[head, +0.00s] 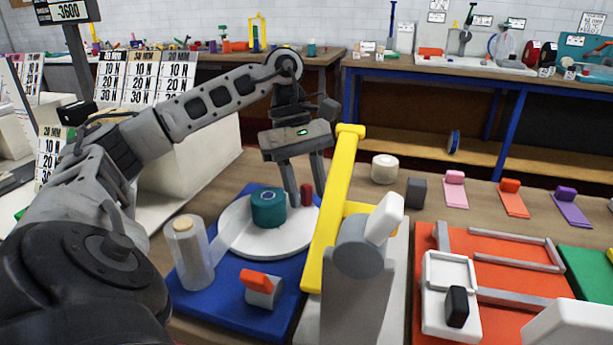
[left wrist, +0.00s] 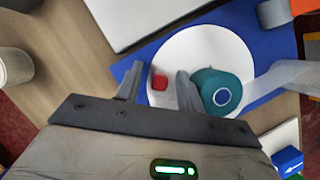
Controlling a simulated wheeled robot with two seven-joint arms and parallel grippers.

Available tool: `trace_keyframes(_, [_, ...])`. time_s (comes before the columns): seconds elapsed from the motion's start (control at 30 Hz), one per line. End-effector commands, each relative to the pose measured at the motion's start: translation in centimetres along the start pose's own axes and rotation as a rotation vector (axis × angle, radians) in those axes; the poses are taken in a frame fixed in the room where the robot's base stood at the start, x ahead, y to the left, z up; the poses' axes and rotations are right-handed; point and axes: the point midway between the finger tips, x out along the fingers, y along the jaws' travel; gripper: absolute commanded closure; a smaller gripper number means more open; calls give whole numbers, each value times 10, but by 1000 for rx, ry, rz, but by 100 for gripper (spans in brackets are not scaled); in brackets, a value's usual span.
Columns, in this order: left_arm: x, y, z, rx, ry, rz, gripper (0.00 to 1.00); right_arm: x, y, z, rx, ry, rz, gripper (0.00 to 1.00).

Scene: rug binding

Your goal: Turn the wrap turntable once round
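The wrap turntable is a white disc (head: 260,242) on a blue base (head: 238,306). A teal roll (head: 268,208) sits on it, with a clear strip leading to a clear cylinder with a tan top (head: 188,250). A red knob (head: 306,194) stands near the disc's rim; it also shows in the left wrist view (left wrist: 159,82). My left gripper (head: 305,190) points down over the disc, open, one finger on each side of the knob. In the left wrist view gaps show between knob and fingers (left wrist: 158,76). The right finger is close to the roll. My right gripper is not in view.
A yellow lever (head: 332,210) on a grey stand rises just right of the disc. A grey block with an orange lever (head: 262,290) sits on the blue base's front. An orange board (head: 500,260) lies right. A cream roll (head: 385,169) and grey block (head: 416,192) stand behind.

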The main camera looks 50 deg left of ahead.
Motion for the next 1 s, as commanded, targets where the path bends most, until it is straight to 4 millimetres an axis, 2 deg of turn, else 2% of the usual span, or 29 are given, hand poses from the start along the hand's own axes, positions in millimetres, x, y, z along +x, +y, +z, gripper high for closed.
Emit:
trace_keyframes(0.17, [-6, 0, 0, 0, -1, 2, 62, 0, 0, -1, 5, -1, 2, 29])
trace_keyframes(0.27, [-20, 1, 1, 0, -1, 4, 62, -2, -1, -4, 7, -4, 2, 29])
trace_keyframes(0.43, [-60, 1, 2, 1, -2, 7, 62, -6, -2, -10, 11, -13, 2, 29])
trace_keyframes(0.6, [-108, 0, 4, -3, 0, 3, 62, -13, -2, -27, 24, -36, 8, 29])
trace_keyframes(0.7, [-128, 0, 4, -3, 0, 3, 62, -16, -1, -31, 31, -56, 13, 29])
trace_keyframes(0.8, [-143, 0, 3, -2, 0, 3, 62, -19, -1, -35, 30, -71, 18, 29])
trace_keyframes(1.0, [-158, 0, 1, -1, 0, 0, 62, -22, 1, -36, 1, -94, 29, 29])
